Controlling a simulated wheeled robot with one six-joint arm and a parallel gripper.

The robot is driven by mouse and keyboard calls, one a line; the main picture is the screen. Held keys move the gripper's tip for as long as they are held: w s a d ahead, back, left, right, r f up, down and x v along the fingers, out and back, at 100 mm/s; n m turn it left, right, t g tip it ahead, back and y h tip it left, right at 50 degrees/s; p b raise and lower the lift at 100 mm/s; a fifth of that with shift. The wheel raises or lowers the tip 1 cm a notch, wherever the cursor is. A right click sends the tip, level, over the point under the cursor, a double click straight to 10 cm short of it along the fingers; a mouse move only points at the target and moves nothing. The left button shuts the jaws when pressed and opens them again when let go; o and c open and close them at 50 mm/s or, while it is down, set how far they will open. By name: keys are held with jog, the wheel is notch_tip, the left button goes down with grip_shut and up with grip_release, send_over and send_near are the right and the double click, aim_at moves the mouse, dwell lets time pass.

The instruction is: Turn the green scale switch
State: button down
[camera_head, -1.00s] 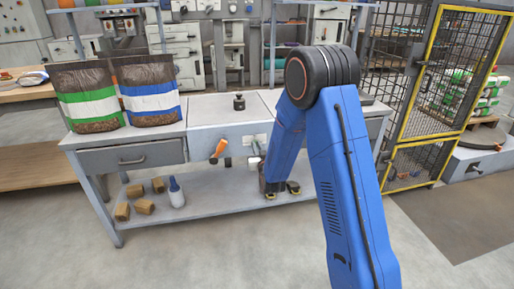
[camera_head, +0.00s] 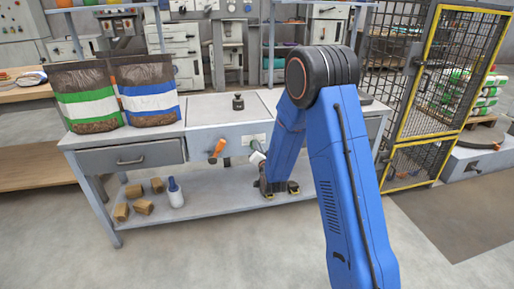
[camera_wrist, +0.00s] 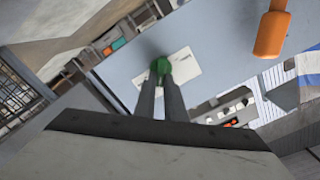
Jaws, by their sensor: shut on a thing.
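The green scale switch (camera_wrist: 160,66) is a small round knob on the front panel of the workbench, in front of a white label plate (camera_wrist: 181,68). In the wrist view my gripper (camera_wrist: 160,76) is shut on it, with its two grey fingers on either side of the knob. In the head view my gripper (camera_head: 256,148) is at the bench front, right of an orange-handled lever (camera_head: 217,147). There the switch is too small and covered to make out clearly.
Two pellet bags (camera_head: 87,98) (camera_head: 147,91) stand on the bench's left side. A black weight (camera_head: 238,102) sits on top.

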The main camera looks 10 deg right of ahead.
jog(key=m, duration=0.5)
jog(key=shift+d+f, duration=0.15)
jog(key=shift+f, duration=0.1)
dwell(0.3)
jog(key=c, duration=1.8)
grip_release()
jog(key=shift+s, duration=0.15)
